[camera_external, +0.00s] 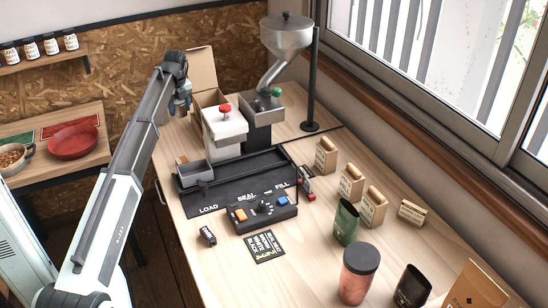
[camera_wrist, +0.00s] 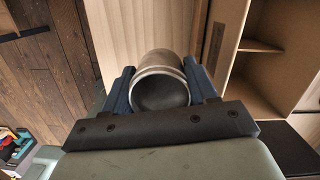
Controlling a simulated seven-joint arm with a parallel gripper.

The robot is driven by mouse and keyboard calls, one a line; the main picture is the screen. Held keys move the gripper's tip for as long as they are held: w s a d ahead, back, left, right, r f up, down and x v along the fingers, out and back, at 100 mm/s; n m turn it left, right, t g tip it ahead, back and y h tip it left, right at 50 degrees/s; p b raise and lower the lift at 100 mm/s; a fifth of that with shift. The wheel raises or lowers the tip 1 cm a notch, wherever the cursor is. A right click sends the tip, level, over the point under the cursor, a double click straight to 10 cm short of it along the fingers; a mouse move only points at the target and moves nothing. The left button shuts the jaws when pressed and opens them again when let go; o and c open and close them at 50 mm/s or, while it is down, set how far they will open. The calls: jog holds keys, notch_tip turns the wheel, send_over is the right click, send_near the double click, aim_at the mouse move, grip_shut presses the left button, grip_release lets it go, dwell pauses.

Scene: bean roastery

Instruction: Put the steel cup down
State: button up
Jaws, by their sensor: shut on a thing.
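The steel cup (camera_wrist: 160,84) sits between the two blue fingers of my gripper (camera_wrist: 161,68) in the wrist view. It is a round grey metal cup with a lighter rim. A dark round end faces the camera. My gripper (camera_external: 181,102) is shut on it. In the external view my gripper is at the far left edge of the wooden table (camera_external: 180,218), beside the open cardboard box (camera_external: 208,99). The cup cannot be made out clearly there. The wrist view does not clearly show whether the cup touches the wood below.
The red-button machine (camera_external: 224,132) and the hopper (camera_external: 286,35) with its post stand right of my gripper. A black tray (camera_external: 254,166) and a button panel (camera_external: 262,211) lie nearer. Paper bags (camera_external: 326,157) and cups stand at right. Open cardboard (camera_wrist: 254,60) shows right in the wrist view.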

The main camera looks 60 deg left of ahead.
jog(key=w+d+r, duration=0.6)
jog(key=d+r, duration=0.1)
jog(key=d, duration=0.3)
jog(key=w+d+r+m, duration=0.1)
jog(key=w+d+r, duration=0.45)
jog(key=d, duration=0.35)
jog(key=w+d+r, duration=0.5)
jog(key=d+r, duration=0.2)
jog(key=d, duration=0.3)
jog(key=w+d+f+n, duration=0.25)
jog(key=d+f, duration=0.45)
jog(key=d, duration=0.4)
jog(key=w+d+f+n, duration=0.25)
jog(key=d+f, duration=0.35)
jog(key=d, duration=0.5)
jog(key=s+d+f+n, duration=0.2)
jog(key=d+f, duration=0.2)
jog(key=d, duration=0.3)
jog(key=s+d+f+n+g, duration=0.1)
jog(key=s+d+f+n, duration=0.1)
jog(key=d+f, duration=0.35)
jog(key=s+d+f+n, duration=0.2)
jog(key=d, duration=0.6)
notch_tip(320, 180, up, 3)
jog(key=m+t, duration=0.1)
jog(key=m, duration=1.1)
send_over(322, 213)
jog(key=shift+d+f, duration=0.15)
jog(key=shift+f, duration=4.85)
